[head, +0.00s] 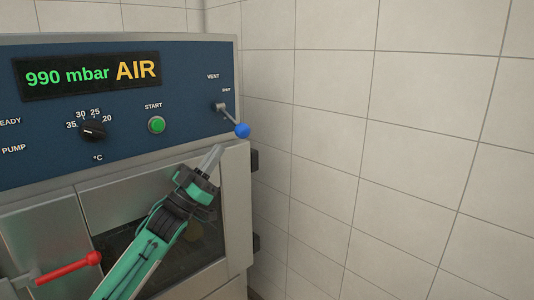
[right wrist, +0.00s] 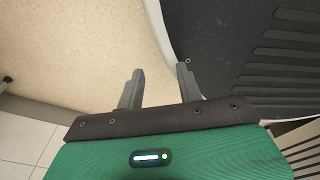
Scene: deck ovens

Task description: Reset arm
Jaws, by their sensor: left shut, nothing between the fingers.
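My left gripper (head: 211,158) is shut and empty in the head view. It points up and right in front of the oven door, just below the vent lever (head: 232,119) with its blue ball knob. A small gap shows between the fingertips and the knob. My right gripper (right wrist: 161,80) shows in the right wrist view with its two grey fingers apart and nothing between them.
The oven's blue panel (head: 185,88) has a display (head: 90,75) reading 990 mbar AIR, a black dial (head: 93,129) and a green start button (head: 157,125). A red-handled lever (head: 68,268) sticks out lower left. A tiled wall (head: 400,130) stands at right.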

